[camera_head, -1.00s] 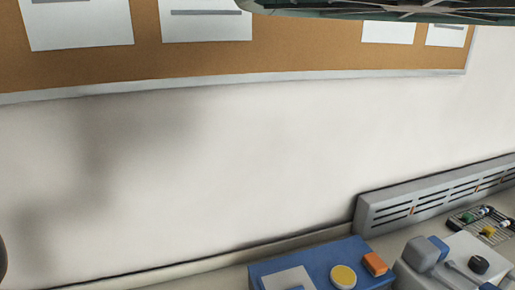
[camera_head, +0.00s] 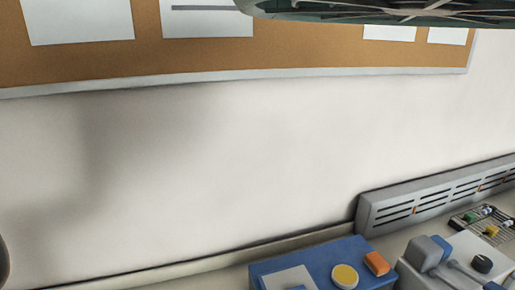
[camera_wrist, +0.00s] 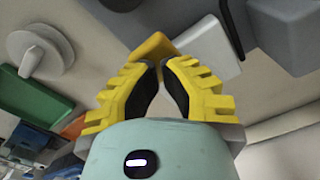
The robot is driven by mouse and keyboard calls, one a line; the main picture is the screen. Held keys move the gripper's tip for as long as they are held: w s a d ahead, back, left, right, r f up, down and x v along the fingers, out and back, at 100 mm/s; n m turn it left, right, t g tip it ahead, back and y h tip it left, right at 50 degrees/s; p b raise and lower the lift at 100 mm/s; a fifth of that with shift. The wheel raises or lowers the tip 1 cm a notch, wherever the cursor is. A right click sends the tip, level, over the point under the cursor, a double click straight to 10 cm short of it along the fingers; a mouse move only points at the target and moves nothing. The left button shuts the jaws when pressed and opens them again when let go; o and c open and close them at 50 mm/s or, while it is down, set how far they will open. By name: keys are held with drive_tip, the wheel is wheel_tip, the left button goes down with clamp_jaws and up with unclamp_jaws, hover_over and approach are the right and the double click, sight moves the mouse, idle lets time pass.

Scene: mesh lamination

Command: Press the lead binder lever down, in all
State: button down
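In the head view, a pale grey machine (camera_head: 460,275) at the lower right carries a rounded grey and blue block (camera_head: 427,252), a thin grey bar and a black knob (camera_head: 482,264). I cannot tell for sure whether one of these is the lead binder lever. My gripper (camera_wrist: 160,64) shows only in the wrist view, with yellow ribbed fingers and black pads. Its fingertips are together and nothing shows held between them. Just beyond the tips is a yellow-orange block (camera_wrist: 153,47) beside a light grey block (camera_wrist: 208,45); contact cannot be told.
A blue unit (camera_head: 315,262) with a yellow disc and orange block stands left of the machine. A slotted grey rail (camera_head: 435,197) runs along the wall. The wrist view also shows a grey round knob (camera_wrist: 40,52) and a green block (camera_wrist: 38,93).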

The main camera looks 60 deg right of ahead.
drive_tip(key=shift+f, duration=0.5)
drive_tip(key=shift+f+b, duration=1.55)
drive_tip(key=shift+f, duration=0.45)
drive_tip(key=shift+d, duration=0.1)
drive_tip(key=shift+r+p, duration=2.75)
drive_tip(key=shift+r, duration=2.1)
drive_tip(key=shift+w, duration=0.15)
